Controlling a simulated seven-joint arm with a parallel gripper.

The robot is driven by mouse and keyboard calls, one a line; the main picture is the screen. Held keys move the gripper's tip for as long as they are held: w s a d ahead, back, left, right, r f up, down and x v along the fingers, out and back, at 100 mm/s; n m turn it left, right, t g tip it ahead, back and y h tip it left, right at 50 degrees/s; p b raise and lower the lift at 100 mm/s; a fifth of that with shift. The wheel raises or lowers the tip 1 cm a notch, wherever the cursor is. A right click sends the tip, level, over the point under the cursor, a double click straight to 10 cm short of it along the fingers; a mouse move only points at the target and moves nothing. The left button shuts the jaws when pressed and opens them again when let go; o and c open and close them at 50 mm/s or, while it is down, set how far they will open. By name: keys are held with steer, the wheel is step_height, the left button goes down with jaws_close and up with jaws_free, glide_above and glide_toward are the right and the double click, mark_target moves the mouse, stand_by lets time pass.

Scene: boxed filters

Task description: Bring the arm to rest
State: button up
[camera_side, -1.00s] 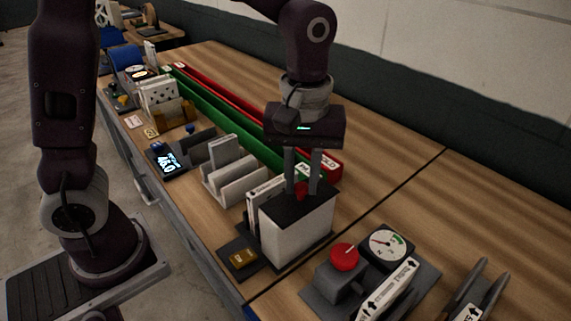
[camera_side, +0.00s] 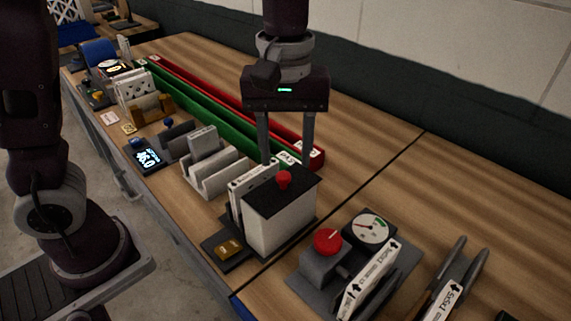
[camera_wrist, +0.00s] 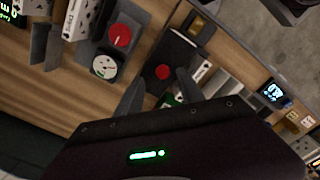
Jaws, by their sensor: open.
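My gripper (camera_side: 287,158) is open and empty, with its two grey fingers spread and pointing down. In the side view it hangs just behind and above a white box with a black lid (camera_side: 281,222) and a red knob (camera_side: 283,179). In the wrist view the fingers (camera_wrist: 158,92) show at the near side of the black lid (camera_wrist: 172,55), and the red knob shows beyond them, apart from both. The fingertips are partly hidden behind the box in the side view.
Green (camera_side: 209,117) and red (camera_side: 232,104) long trays run along the bench behind. A grey rack (camera_side: 213,172) and a lit display (camera_side: 149,157) are left.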

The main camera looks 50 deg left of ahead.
steer(key=shift+r, duration=1.55)
steer(key=s+a+m+t, duration=0.2)
steer(key=s+a+m, duration=0.2)
steer(key=s, duration=0.3)
steer(key=s+a+m+t, duration=0.3)
steer(key=s+a+m, duration=0.2)
steer(key=s, duration=0.3)
steer(key=shift+s+a+r+t, duration=0.3)
steer(key=shift+a, duration=0.15)
